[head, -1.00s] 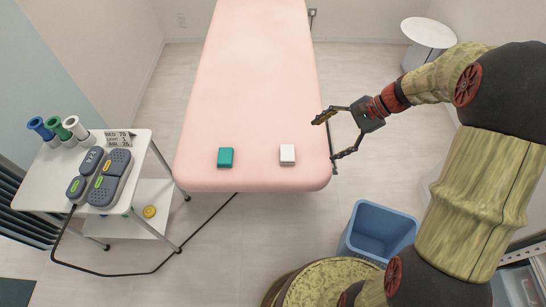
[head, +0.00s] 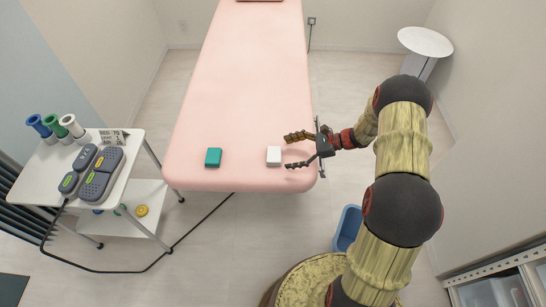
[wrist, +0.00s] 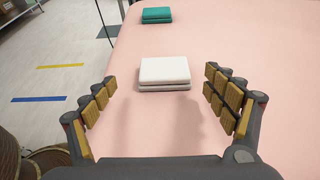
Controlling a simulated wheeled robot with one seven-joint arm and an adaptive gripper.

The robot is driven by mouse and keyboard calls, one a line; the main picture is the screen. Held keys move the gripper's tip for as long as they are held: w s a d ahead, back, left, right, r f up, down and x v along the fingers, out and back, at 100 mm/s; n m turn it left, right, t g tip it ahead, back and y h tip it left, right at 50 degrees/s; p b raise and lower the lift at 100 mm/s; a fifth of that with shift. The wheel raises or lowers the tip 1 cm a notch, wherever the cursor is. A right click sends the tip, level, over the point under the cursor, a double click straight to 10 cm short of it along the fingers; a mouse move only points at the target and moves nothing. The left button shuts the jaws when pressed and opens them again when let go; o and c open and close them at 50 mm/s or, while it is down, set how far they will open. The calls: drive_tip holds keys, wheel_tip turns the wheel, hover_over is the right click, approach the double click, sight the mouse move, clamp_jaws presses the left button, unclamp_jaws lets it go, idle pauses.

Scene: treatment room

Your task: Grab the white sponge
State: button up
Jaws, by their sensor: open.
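The white sponge (head: 274,156) lies flat near the front right corner of the pink treatment table (head: 240,90). In the wrist view the white sponge (wrist: 165,73) sits just beyond the fingertips, roughly centred between them. My gripper (head: 291,151) is open and empty, just right of the sponge in the head view, fingers pointing left toward it. In the wrist view my gripper (wrist: 160,92) shows both padded fingers spread wide apart. No contact with the sponge is visible.
A green sponge (head: 213,157) lies left of the white one; it also shows in the wrist view (wrist: 157,15). A white cart (head: 130,165) with grey controllers and coloured cylinders stands left. A blue bin (head: 347,228) is below right, partly hidden by my arm.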

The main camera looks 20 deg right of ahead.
sight(274, 154)
drive_tip(key=b+x, duration=0.1)
drive_tip(key=x, duration=0.1)
drive_tip(key=b+x, duration=0.1)
drive_tip(key=x, duration=0.2)
drive_tip(key=shift+w+d, duration=0.15)
drive_tip(key=shift+w, duration=0.2)
drive_tip(key=shift+c, duration=0.4)
drive_tip(key=c, duration=1.1)
drive_tip(key=shift+c, duration=0.7)
